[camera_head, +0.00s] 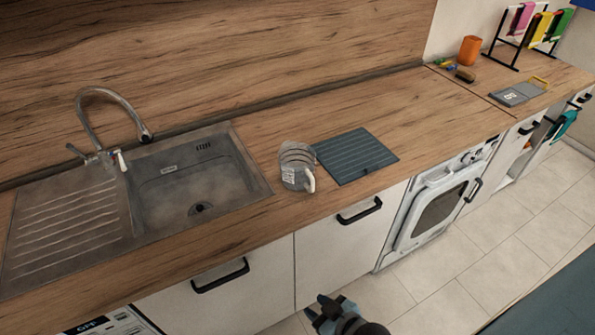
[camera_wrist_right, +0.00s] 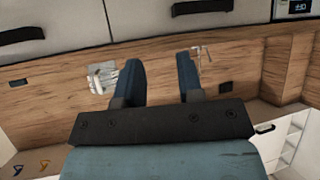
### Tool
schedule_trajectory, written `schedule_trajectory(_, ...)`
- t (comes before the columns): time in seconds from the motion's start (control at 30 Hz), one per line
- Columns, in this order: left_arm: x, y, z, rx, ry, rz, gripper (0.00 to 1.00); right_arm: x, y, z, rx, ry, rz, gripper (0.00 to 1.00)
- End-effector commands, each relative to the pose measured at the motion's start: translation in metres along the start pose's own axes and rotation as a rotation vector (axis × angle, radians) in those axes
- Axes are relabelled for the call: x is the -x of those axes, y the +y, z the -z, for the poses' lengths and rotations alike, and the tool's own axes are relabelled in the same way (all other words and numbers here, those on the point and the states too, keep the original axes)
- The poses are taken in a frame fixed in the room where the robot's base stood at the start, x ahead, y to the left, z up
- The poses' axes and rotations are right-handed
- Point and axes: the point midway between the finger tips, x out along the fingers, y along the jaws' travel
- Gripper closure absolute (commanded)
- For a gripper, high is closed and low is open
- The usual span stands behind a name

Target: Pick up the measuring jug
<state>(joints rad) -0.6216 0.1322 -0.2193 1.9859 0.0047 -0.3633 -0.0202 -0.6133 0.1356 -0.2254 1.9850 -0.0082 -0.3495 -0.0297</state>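The measuring jug (camera_head: 296,168) stands on the wooden counter in the head view, between the sink and a dark ribbed mat. It looks clear and greyish, with a white label and a pale handle toward the front right. My right gripper (camera_head: 322,308) is at the bottom of the head view, in front of the cabinets and well short of the jug. In the right wrist view the right gripper (camera_wrist_right: 158,60) has its two blue fingers apart with nothing between them. I cannot make out the jug in the wrist view. My left gripper is not in view.
The sink (camera_head: 195,180) with its tap (camera_head: 115,105) lies left of the jug. The dark mat (camera_head: 356,157) lies close on its right. An orange cup (camera_head: 469,50) and a towel rack (camera_head: 520,45) stand far right. The counter between mat and cup is clear.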

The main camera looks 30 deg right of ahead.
Motion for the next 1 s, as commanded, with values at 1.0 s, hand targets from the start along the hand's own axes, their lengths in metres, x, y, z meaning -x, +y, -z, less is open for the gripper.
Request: schedule_trajectory(1.0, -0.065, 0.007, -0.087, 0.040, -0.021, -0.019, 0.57, -0.132, -0.003, 0.266, -2.211, -1.610, 0.047, 0.66)
